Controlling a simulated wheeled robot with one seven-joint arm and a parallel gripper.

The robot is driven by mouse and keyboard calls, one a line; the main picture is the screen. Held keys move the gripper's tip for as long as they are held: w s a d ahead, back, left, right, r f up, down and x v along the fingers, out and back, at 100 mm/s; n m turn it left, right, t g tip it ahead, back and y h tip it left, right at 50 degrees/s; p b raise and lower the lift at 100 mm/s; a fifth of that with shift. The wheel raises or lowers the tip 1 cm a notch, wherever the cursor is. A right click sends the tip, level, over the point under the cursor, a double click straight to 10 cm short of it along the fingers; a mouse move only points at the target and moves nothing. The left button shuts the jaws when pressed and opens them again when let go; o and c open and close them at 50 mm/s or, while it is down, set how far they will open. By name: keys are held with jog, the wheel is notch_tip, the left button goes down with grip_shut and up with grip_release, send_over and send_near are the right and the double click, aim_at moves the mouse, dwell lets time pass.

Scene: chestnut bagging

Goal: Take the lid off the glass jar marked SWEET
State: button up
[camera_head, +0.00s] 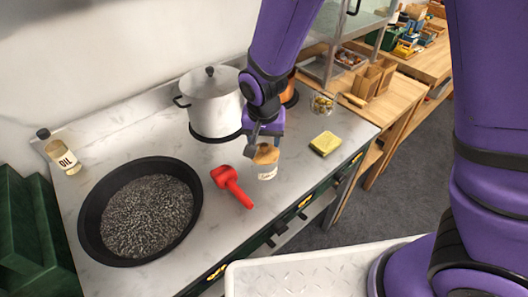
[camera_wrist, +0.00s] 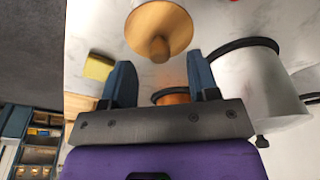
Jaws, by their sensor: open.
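A small glass jar (camera_head: 268,172) with a pale label stands on the counter, and its round wooden lid (camera_head: 266,153) is on top. The label is too small to read. In the wrist view the lid (camera_wrist: 158,24) and its knob show just beyond the fingertips, and the lid hides the jar body. My gripper (camera_head: 264,141) is right above and beside the lid in the head view. In the wrist view my gripper (camera_wrist: 161,72) is open, with nothing between its two fingers.
A red scoop (camera_head: 231,186) lies left of the jar, near a black pan (camera_head: 89,222). A lidded pot (camera_head: 212,103) stands behind. A yellow sponge (camera_head: 325,143) and another small jar (camera_head: 322,103) are to the right.

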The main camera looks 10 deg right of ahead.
aim_at(264, 145)
jog(key=shift+w+d+f, duration=0.1)
jog(key=shift+w+f, duration=0.05)
jog(key=shift+f, duration=0.75)
jog(key=shift+w+f, duration=0.1)
jog(key=shift+f, duration=0.8)
jog(key=shift+c, duration=0.2)
jog(key=c, duration=1)
jog(key=shift+o, duration=0.2)
